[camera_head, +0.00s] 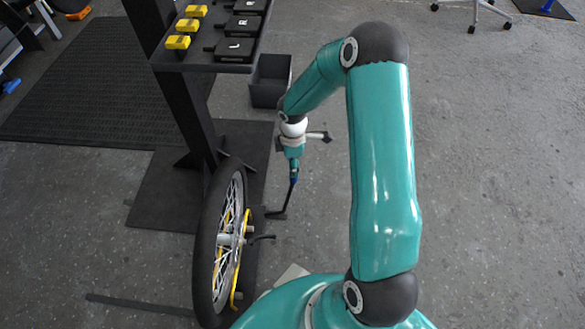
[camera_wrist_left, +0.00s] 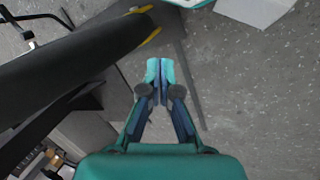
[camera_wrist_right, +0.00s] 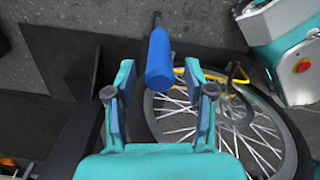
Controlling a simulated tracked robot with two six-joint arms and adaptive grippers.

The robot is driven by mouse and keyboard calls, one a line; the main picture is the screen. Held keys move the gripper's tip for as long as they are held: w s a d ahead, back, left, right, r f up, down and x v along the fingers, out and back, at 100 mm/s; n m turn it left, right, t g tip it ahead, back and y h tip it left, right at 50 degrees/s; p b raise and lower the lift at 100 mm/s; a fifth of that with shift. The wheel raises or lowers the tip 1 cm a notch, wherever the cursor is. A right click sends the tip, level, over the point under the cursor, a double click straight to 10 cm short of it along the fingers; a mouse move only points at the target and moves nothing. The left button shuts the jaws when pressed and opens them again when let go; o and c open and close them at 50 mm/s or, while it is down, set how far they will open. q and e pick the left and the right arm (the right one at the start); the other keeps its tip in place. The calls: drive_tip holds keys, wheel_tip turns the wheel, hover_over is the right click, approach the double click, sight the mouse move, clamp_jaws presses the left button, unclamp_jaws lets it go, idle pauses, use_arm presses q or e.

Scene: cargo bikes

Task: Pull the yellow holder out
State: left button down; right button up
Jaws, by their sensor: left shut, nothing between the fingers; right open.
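The yellow holder (camera_head: 236,270) is a thin bent bar along the right side of an upright spoked wheel (camera_head: 216,245). Part of it shows behind the blue handle in the right wrist view (camera_wrist_right: 212,78). A yellow piece by the black tyre shows in the left wrist view (camera_wrist_left: 149,38). A blue handle (camera_wrist_right: 159,60) on a black bent rod (camera_head: 290,200) stands right of the wheel. My right gripper (camera_wrist_right: 160,82) is open, with the handle between its fingertips and gaps at both sides. My left gripper (camera_wrist_left: 160,72) is shut and empty, beside the tyre; the head view does not show it.
A black stand (camera_head: 187,105) rises behind the wheel, carrying a tray (camera_head: 215,67) with yellow blocks and black parts marked L and R. A dark bin (camera_head: 268,85) stands beside it.

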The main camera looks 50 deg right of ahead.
wheel_tip(320, 180, up, 9)
drive_tip(key=shift+f, duration=0.2)
drive_tip(key=shift+a, duration=0.1)
idle(0.4)
drive_tip(key=s+a+f+m+y, duration=0.1)
drive_tip(key=s+a+f+m, duration=0.2)
drive_tip(key=s+a+f, duration=0.5)
drive_tip(key=s+a+f+m+g+y, duration=0.1)
drive_tip(key=a+f+m+y, duration=0.15)
drive_tip(key=a, duration=0.85)
drive_tip(key=s+a+f+m+y, duration=0.1)
drive_tip(key=s+a+f+m, duration=0.2)
drive_tip(key=s+a+f, duration=0.5)
drive_tip(key=w+r+m+p, duration=0.1)
drive_tip(key=w+r+p, duration=0.2)
drive_tip(key=r+p, duration=1.3)
drive_tip(key=w+a+r+m+t+p, duration=0.1)
drive_tip(key=w+r+m+p, duration=0.1)
drive_tip(key=r+p, duration=1.4)
wheel_tip(320, 180, up, 2)
drive_tip(key=shift+w+a+r+t, duration=0.15)
drive_tip(key=shift+w+t, duration=0.15)
drive_tip(key=shift+w, duration=0.35)
